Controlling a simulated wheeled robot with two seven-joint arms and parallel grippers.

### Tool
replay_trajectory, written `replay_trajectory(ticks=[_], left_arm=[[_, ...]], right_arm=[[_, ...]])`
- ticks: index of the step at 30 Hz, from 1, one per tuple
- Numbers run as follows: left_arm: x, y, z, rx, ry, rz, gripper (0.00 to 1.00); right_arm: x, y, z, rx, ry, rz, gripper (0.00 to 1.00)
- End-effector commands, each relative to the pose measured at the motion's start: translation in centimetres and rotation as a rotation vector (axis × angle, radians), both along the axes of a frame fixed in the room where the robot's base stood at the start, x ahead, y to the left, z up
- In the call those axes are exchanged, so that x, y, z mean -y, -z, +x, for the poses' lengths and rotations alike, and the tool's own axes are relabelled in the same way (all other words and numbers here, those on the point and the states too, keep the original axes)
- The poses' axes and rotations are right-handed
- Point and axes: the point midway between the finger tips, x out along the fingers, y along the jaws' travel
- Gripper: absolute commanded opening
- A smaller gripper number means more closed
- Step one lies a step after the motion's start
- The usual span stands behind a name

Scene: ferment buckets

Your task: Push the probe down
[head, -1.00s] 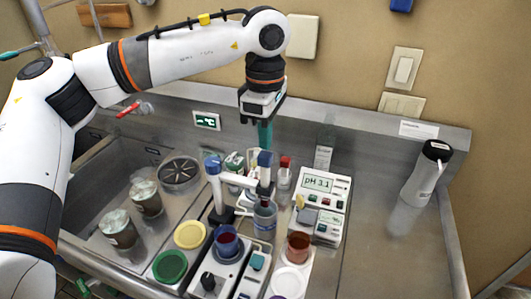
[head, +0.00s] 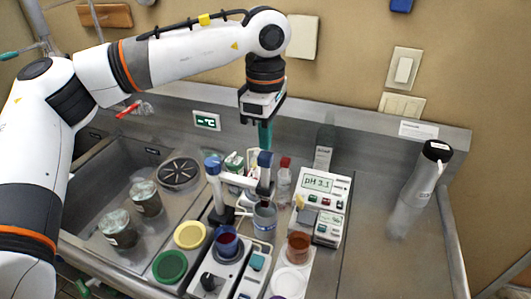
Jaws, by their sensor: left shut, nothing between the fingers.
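The probe (head: 265,172) is a slim upright piece with a blue cap, held by a white stand arm over a clear grey cup (head: 264,217). The stand's post (head: 215,182) also has a blue top and stands just left of it. The pH meter (head: 321,192) reads "pH 3.1" to the right. My left gripper (head: 265,143) points down with its teal fingers shut and empty, just above the probe's blue cap. I cannot tell whether the fingertips touch the cap. My right gripper is not in view.
A cup of dark red-blue liquid (head: 227,241) sits on a stirrer. An amber cup (head: 298,247), a green lid (head: 170,265) and a yellow lid (head: 190,235) are near the front. A red-capped bottle (head: 284,180) stands behind. A flask (head: 427,175) stands at the right, with clear steel beside it.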

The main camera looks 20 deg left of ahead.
Motion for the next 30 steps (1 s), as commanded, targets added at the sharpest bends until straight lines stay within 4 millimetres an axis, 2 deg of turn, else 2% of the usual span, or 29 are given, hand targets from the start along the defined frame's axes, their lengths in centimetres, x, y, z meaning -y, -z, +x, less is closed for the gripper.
replay_trajectory(ticks=[14, 30], left_arm=[[0.0, 0.1, 0.0, 0.000, 0.000, 0.000, 0.00], [0.0, 1.7, 0.0, -0.001, 0.000, 0.000, 0.00]], right_arm=[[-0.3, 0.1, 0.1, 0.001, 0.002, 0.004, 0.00], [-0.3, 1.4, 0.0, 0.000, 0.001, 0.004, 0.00]])
